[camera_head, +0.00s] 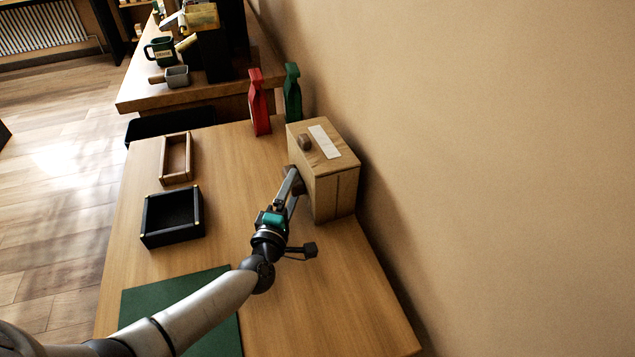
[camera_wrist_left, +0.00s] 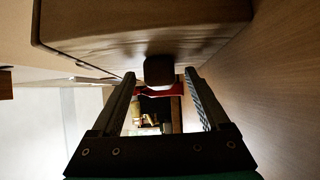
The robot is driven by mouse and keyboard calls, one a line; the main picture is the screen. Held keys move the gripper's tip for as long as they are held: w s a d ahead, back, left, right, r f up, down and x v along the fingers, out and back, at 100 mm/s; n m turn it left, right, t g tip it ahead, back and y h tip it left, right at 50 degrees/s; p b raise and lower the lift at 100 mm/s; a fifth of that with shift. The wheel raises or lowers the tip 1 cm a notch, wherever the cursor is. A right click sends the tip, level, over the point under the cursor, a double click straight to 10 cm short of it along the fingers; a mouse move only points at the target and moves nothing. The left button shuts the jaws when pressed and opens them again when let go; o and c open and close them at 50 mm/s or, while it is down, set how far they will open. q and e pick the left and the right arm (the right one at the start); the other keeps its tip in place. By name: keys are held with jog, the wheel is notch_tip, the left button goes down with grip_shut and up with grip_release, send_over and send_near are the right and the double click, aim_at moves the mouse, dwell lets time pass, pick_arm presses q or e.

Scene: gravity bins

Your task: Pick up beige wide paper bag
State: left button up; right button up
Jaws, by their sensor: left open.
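I see no thing that is clearly a beige wide paper bag in either view. A light wooden box (camera_head: 333,190) with a round knob on top and a white label stands on the table by the wall. My left gripper (camera_head: 293,182) is at the box's left front side, by a second dark knob. In the left wrist view the knob (camera_wrist_left: 159,71) shows between the tips of my open left gripper (camera_wrist_left: 159,85), below the box face (camera_wrist_left: 140,35). I cannot tell whether the fingers touch it. The box's inside is hidden. My right gripper is out of view.
A black tray (camera_head: 146,238), a brown wooden tray (camera_head: 163,177) and a green mat (camera_head: 135,302) lie on the left of the table. A red bottle-like thing (camera_head: 259,105) and a green one (camera_head: 292,95) stand behind the box. The table's right front is clear.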

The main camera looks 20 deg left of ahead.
pick_arm(q)
jog(key=shift+w, duration=0.55)
jog(key=shift+c, duration=0.3)
grip_shut()
jog(key=shift+r, duration=0.1)
